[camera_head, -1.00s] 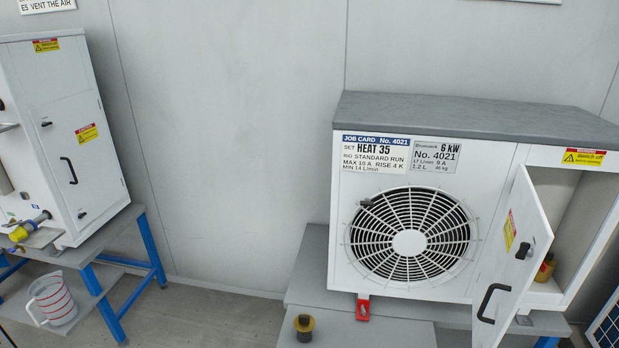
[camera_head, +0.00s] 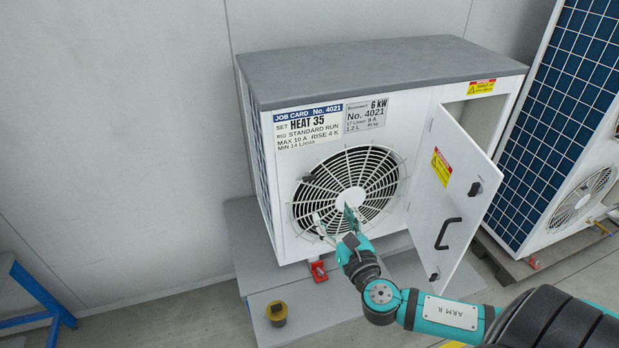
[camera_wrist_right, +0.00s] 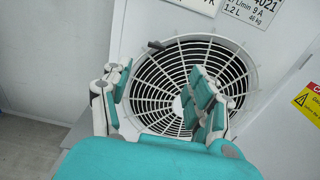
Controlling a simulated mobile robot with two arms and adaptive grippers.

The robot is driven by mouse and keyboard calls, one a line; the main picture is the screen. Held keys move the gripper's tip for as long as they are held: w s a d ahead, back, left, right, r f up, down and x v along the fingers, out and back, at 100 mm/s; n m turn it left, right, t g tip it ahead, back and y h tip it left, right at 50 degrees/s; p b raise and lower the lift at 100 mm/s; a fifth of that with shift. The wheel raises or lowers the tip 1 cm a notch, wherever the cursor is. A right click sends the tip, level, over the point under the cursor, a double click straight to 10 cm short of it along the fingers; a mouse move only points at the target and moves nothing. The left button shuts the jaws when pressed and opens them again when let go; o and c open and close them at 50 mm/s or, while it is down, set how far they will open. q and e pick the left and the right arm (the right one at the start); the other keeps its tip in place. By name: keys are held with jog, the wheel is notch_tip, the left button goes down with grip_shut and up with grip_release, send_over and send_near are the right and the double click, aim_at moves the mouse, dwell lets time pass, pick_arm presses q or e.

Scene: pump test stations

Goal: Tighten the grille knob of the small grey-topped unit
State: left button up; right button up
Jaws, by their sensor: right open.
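The small white unit with the grey top (camera_head: 390,66) stands on a grey bench. Its round fan grille (camera_head: 375,170) is on the front, below the job card. The dark grille knob (camera_head: 308,179) is at the grille's upper left rim; it also shows in the right wrist view (camera_wrist_right: 157,45), beyond the fingers. Whether it is tight I cannot tell. My right gripper (camera_head: 334,214) is open and empty in front of the lower left of the grille, below the knob and apart from it. Its two fingers also show in the right wrist view (camera_wrist_right: 160,85). My left gripper is not in view.
The unit's side door (camera_head: 455,195) stands open to the right of the grille, beside my right arm. A red foot clamp (camera_head: 319,270) is under the unit. A brass-coloured cap (camera_head: 277,313) sits on the lower step. A blue-panelled unit (camera_head: 560,110) stands at the right.

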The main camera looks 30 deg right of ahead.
aim_at(310, 180)
jog(key=p+x, duration=0.2)
jog(key=x, duration=1)
jog(key=shift+w+a, duration=0.1)
jog(key=shift+w, duration=0.1)
jog(key=shift+w+f, duration=0.1)
jog(key=shift+w, duration=0.6)
jog(key=shift+s, duration=0.1)
jog(key=shift+c, duration=0.4)
jog(key=c, duration=1.1)
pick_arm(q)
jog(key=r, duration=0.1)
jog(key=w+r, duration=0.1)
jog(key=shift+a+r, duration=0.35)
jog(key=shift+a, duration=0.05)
